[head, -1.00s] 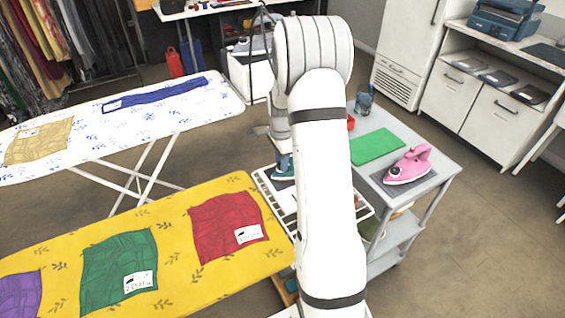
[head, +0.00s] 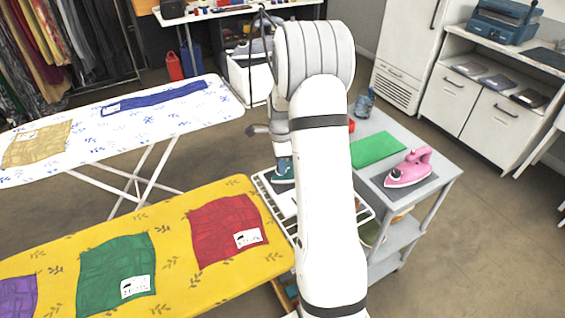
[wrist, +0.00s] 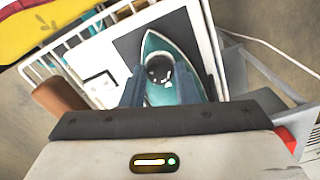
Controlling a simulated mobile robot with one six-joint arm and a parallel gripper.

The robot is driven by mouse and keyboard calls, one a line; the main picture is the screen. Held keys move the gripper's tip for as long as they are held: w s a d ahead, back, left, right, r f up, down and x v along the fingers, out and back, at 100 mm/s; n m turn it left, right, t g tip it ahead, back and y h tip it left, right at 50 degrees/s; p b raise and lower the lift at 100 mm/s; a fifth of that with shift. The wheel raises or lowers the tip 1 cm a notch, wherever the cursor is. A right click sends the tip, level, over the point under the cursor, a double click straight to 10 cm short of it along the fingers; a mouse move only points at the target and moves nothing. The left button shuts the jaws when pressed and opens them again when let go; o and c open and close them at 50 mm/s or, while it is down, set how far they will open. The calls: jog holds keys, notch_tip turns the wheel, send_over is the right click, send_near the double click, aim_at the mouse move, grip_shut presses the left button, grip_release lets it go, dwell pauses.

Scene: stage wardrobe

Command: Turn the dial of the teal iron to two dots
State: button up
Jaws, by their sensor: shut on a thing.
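The teal iron (wrist: 158,44) stands on a dark pad (wrist: 128,46) in the wrist view, its pointed tip toward the top of the picture. Its dark round dial (wrist: 158,70) with pale marks shows between the fingers of my gripper (wrist: 160,88). The gripper is shut on the dial; the fingers cover part of the iron's body. The marks are too small to read, so the dial's setting cannot be told. In the head view a bit of the teal iron (head: 284,177) shows left of my arm, which hides the rest of it.
A white wire rack (head: 268,191) surrounds the iron's place, beside the yellow ironing board (head: 175,225). A pink iron (head: 409,169) and a green mat (head: 378,149) lie on the grey trolley (head: 445,171) to the right.

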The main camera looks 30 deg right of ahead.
jog(key=o, duration=1)
notch_tip(320, 180, up, 7)
jog(key=shift+r, duration=0.4)
